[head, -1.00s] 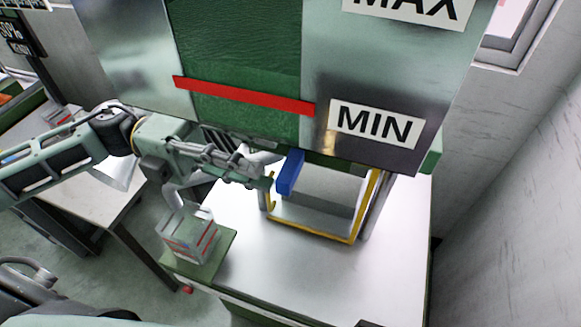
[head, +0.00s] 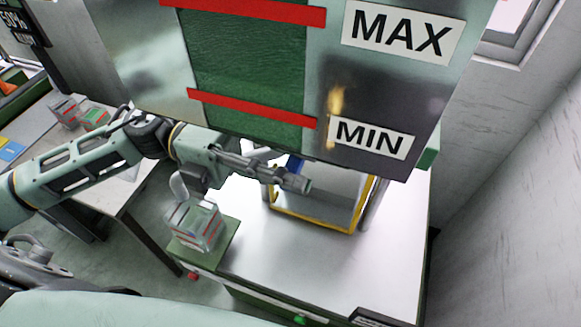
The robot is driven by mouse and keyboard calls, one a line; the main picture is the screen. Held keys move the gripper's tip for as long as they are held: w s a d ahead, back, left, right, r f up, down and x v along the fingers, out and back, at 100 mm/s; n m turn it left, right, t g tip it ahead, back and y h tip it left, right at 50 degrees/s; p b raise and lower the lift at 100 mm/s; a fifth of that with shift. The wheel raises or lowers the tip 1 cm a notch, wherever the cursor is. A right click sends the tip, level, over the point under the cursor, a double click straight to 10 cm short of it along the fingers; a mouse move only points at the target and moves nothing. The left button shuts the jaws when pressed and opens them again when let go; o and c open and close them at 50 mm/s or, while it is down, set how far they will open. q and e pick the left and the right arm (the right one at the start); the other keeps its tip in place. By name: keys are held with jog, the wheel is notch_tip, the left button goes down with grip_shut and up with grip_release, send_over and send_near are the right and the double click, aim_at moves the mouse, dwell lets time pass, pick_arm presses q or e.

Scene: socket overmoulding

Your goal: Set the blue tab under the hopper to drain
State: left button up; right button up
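The hopper (head: 385,85) is a large metal box with a green window, red level bars and MAX and MIN labels, at the top of the head view. The blue tab (head: 294,165) shows as a small patch below its lower edge, above the yellow-edged frame. My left gripper (head: 300,184) reaches in from the left. Its fingers point right, and their tips cover the lower part of the tab. I cannot tell whether they touch it, or whether they are open or shut. My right gripper is not in view.
The yellow-edged frame (head: 315,224) stands on a white-topped bench (head: 300,262) with clear room in front. A clear box (head: 196,226) sits on a green ledge left of the bench. A side table (head: 95,178) with small boxes stands further left.

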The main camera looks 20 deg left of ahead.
pick_arm(q)
grip_shut()
